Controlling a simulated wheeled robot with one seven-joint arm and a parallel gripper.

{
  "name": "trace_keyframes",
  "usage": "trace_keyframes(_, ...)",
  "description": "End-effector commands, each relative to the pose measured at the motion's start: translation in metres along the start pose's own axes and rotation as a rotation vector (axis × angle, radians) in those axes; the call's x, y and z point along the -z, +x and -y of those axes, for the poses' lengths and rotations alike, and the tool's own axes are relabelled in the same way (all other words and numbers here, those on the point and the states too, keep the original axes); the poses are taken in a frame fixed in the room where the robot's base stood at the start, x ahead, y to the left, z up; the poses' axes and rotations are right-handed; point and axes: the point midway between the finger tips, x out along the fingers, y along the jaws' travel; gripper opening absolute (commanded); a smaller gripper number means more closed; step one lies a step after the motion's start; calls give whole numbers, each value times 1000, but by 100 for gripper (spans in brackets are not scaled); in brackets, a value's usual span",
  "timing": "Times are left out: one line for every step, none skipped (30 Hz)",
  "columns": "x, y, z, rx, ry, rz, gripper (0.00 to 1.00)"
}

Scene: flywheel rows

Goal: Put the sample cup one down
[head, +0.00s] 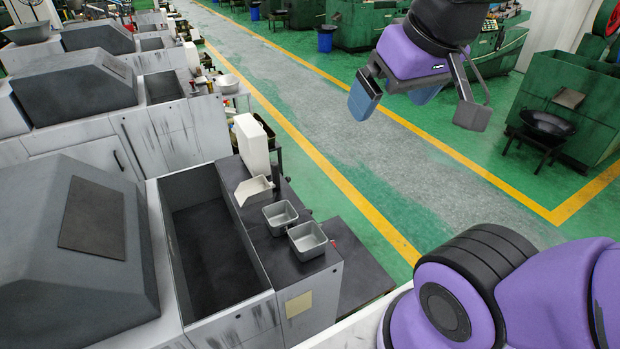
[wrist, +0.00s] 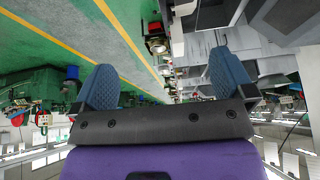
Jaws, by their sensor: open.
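Two small square grey metal cups sit on the dark top of the grey machine in the head view: one nearer (head: 307,240) and one just behind it (head: 280,216). I cannot tell which of them is sample cup one. My gripper (head: 408,97) is raised at the upper right, over the green floor and well apart from the cups. Its blue fingers are spread, and nothing shows between them in the wrist view (wrist: 166,88). The wrist view is upside down and shows neither cup clearly.
A white chute (head: 252,189) and an upright white box (head: 251,143) stand behind the cups. A deep open bin (head: 165,240) lies left of them. A dark low platform (head: 350,262) is right of the machine. The grey aisle (head: 340,125) is clear.

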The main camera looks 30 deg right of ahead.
Motion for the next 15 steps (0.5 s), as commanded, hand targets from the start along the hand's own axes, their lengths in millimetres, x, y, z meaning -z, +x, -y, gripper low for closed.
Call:
trace_keyframes(4,4,1,4,-1,7,100)
trace_keyframes(7,8,2,7,-2,10,100)
trace_keyframes(13,13,3,12,-3,14,100)
trace_keyframes(17,18,4,17,-3,19,100)
trace_keyframes(22,23,5,21,-4,22,100)
trace_keyframes(30,32,7,27,-5,28,100)
trace_keyframes(35,38,8,31,-6,32,100)
trace_keyframes(40,45,10,36,-6,36,100)
trace_keyframes(46,54,12,42,-6,42,100)
trace_keyframes(51,61,13,47,-6,46,100)
trace_keyframes(56,69,15,50,-5,50,100)
trace_keyframes(62,78,17,55,-5,55,100)
trace_keyframes(66,86,18,58,-5,59,100)
trace_keyframes(70,93,20,61,-4,61,100)
trace_keyframes(75,104,22,65,-3,67,100)
